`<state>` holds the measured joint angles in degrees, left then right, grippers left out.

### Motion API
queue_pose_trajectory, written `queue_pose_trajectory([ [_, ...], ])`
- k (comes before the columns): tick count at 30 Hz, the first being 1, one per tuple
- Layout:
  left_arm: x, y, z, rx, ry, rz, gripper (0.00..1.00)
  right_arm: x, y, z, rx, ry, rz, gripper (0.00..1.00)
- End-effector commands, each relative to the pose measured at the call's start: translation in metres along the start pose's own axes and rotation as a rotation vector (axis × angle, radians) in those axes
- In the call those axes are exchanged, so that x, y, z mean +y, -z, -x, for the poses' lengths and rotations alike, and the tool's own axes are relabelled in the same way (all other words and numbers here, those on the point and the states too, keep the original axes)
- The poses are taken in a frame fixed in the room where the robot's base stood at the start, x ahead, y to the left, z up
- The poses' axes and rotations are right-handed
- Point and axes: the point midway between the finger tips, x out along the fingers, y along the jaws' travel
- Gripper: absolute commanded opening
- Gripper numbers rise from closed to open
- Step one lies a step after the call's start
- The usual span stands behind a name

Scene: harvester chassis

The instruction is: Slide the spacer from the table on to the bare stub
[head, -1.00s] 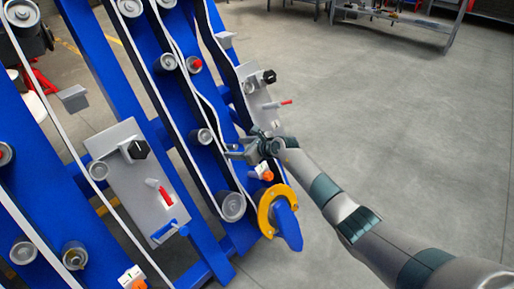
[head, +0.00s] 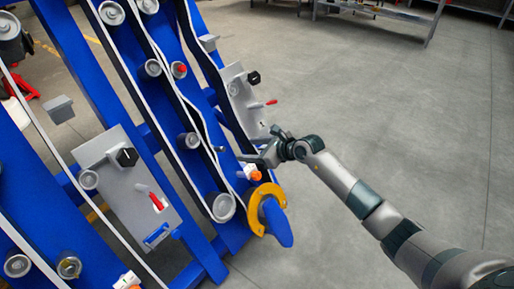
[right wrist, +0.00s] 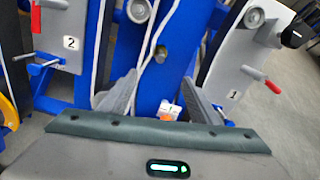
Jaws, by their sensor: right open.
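My right gripper (head: 259,145) is open and stands just to the right of the blue frame. In the right wrist view a brownish stub end (right wrist: 162,53) shows on the blue beam, beyond the fingers. My left gripper is not in view.
The blue frame (head: 150,110) carries several grey rollers and white belts. A yellow ring guard (head: 265,210) and an orange-white part (head: 252,172) sit below the gripper. A grey plate (head: 246,100) with a black knob and red lever is above.

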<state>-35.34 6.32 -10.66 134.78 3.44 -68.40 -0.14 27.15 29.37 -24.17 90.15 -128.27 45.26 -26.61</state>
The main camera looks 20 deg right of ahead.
Motion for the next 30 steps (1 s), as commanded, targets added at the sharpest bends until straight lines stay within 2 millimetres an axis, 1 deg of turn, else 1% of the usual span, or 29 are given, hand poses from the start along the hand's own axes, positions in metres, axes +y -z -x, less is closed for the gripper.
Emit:
queue_pose_trajectory([
  [1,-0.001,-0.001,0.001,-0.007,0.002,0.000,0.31,0.000,0.000,0.009,0.000,0.000,0.002,0.57],
  [3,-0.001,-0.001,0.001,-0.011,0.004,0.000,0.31,-0.001,0.000,0.017,0.001,0.001,0.002,0.57],
  [9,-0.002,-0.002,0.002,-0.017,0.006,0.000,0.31,0.000,0.000,0.030,0.000,0.000,0.001,0.57],
  [30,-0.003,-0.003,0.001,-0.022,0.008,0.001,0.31,0.000,0.000,0.030,-0.001,0.000,0.000,0.57],
])
